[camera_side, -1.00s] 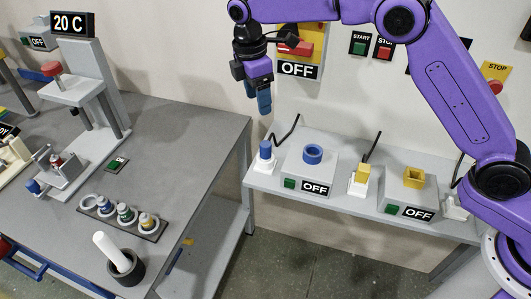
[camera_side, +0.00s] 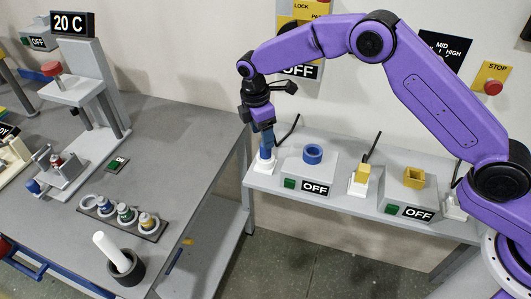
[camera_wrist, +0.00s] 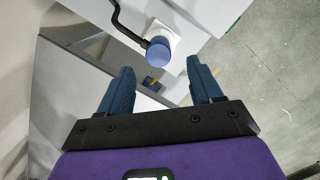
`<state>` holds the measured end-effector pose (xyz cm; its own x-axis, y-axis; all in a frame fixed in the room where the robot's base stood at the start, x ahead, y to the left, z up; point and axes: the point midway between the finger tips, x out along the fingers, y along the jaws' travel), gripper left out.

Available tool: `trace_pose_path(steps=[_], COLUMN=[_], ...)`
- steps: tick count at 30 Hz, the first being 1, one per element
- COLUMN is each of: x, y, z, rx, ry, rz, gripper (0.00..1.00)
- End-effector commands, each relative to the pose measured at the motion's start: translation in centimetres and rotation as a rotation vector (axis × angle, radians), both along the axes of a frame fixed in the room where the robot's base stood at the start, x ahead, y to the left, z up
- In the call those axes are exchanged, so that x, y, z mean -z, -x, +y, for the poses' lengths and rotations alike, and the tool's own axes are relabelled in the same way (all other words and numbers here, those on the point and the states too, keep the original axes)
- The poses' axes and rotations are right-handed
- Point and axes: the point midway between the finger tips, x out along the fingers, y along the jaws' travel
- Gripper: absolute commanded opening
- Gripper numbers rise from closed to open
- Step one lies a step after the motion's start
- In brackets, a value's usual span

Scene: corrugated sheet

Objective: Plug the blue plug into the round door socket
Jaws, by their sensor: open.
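The blue plug (camera_wrist: 158,52) stands upright in a white holder (camera_side: 262,167) at the left end of the wall shelf, with a black cable behind it. My gripper (camera_side: 267,140) is right above the plug in the side view and hides most of it. In the wrist view my gripper (camera_wrist: 161,82) is open, its two blue fingers apart with nothing between them; the plug shows just beyond the fingertips. The round blue socket (camera_side: 312,153) sits on a grey box with a green button and an OFF sign, to the right of the plug.
A yellow plug (camera_side: 362,174) and a square yellow socket (camera_side: 414,176) on another OFF box stand further right on the shelf. The grey workbench (camera_side: 190,140) at left holds a press, a vial rack (camera_side: 118,217) and a mortar (camera_side: 127,267).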

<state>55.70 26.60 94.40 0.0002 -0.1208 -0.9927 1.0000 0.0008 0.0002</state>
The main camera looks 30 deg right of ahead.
Motion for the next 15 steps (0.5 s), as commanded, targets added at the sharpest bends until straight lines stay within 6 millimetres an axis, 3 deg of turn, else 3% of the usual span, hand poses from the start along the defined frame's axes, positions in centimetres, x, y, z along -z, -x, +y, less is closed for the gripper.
trace_pose_path(steps=[15], x=[5.1], y=[-0.1], z=[-1.2], rx=[0.001], ry=[0.001], rz=[0.001], gripper=[0.65])
